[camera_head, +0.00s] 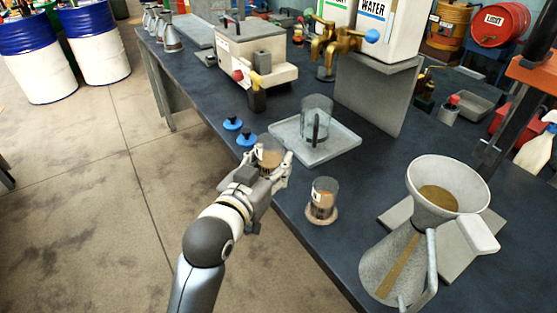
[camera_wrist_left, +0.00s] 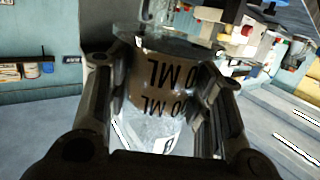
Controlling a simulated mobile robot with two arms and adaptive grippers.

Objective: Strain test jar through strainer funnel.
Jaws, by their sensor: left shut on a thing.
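My left gripper (camera_head: 266,172) is shut on a clear glass jar (camera_head: 269,152) with brown contents, held upright or nearly so at the table's front edge. In the left wrist view the jar (camera_wrist_left: 160,85) sits between the fingers of my left gripper (camera_wrist_left: 165,105), and its dark "ML" print appears upside down. A second glass jar (camera_head: 322,197) with brown contents stands on a round brown base to the right. The pale strainer funnel (camera_head: 420,172), with a tan mesh inside, sits over a grey jug (camera_head: 385,262) at the lower right. My right gripper is not in view.
A grey tray (camera_head: 345,147) holds an empty-looking glass beaker (camera_head: 317,115). Two blue-based knobs (camera_head: 246,139) lie near the table edge. A brass tap (camera_head: 325,45) and a white water container (camera_head: 385,30) stand behind. Dark tabletop is free between the second jar and the funnel.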

